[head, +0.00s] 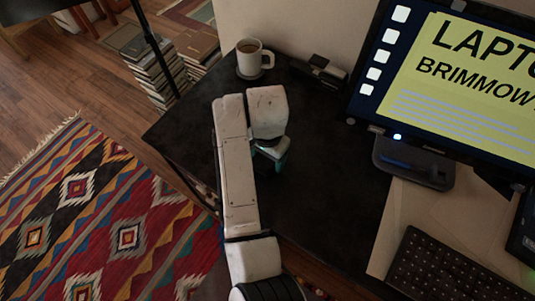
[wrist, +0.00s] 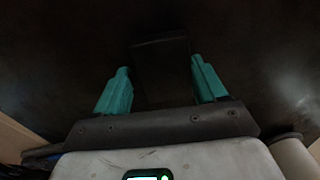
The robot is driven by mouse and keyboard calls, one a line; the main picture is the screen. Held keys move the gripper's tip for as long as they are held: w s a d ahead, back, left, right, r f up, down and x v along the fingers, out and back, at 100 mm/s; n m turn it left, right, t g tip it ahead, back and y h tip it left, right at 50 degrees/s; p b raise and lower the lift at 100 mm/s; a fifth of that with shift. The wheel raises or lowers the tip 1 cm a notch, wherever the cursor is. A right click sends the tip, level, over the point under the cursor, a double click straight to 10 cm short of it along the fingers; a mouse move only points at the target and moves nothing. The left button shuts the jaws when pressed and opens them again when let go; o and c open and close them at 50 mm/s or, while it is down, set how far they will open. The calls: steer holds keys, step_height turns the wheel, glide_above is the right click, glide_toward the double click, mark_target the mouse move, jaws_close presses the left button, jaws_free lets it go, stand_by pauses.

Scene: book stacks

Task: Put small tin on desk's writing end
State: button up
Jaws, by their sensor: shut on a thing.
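My gripper (head: 270,160) is over the bare dark part of the desk (head: 320,200), left of the monitor. In the wrist view, its two teal fingers (wrist: 161,88) stand apart with a dark, block-shaped thing between them, taken as the small tin (wrist: 163,68). The thing is nearly as dark as the desk behind it, so its details are hard to make out. In the head view my arm hides it. I cannot tell whether it touches the desk top.
A mug of coffee (head: 250,58) stands at the desk's far left corner, beside a small black item (head: 319,70). A monitor (head: 455,85), a dark stand (head: 413,162) and a keyboard (head: 455,268) fill the right. The desk's middle is clear.

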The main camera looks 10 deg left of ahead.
steer(key=o, duration=1.1)
steer(key=shift+f, duration=0.1)
step_height(320, 180, up, 12)
steer(key=p, duration=0.1)
